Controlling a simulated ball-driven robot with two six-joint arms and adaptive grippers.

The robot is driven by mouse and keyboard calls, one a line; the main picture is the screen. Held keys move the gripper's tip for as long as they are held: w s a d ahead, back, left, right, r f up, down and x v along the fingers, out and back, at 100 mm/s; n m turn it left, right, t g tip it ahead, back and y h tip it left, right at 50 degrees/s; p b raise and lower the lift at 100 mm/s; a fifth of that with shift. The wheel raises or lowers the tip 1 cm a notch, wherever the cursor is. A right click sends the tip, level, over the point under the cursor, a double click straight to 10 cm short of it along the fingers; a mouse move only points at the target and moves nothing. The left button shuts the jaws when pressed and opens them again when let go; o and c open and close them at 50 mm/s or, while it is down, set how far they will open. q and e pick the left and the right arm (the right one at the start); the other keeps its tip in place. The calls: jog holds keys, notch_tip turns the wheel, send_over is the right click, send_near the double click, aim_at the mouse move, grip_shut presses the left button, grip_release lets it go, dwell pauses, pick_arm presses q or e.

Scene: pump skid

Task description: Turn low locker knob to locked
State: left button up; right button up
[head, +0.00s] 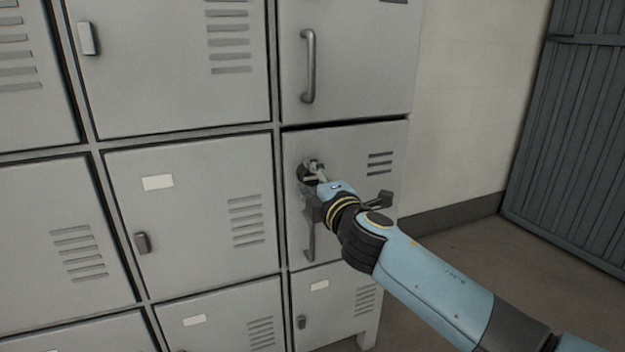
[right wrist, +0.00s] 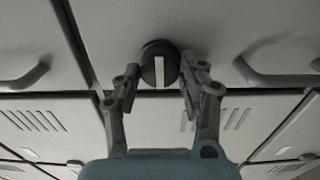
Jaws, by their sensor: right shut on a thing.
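The locker knob (head: 307,170) is a dark round knob on the grey locker door (head: 345,145) in the right column, below the top door. In the right wrist view the knob (right wrist: 148,64) carries a pale stripe that runs up and down in the picture. My right gripper (head: 316,174) is at the knob and partly hides it in the head view. In the right wrist view its fingers (right wrist: 160,72) stand on either side of the knob, shut on it. Any lock markings are too small to read. My left gripper is not in view.
A vertical bar handle (head: 310,238) hangs below the knob, close to my right wrist. Another handle (head: 309,66) is on the door above. More grey lockers fill the left. Open floor (head: 475,245) lies to the right, before a dark ribbed metal panel (head: 580,130).

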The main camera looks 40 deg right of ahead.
jog(key=shift+f, duration=0.1)
jog(key=o, duration=1.2)
jog(key=shift+c, duration=0.2)
jog(key=v, duration=1.2)
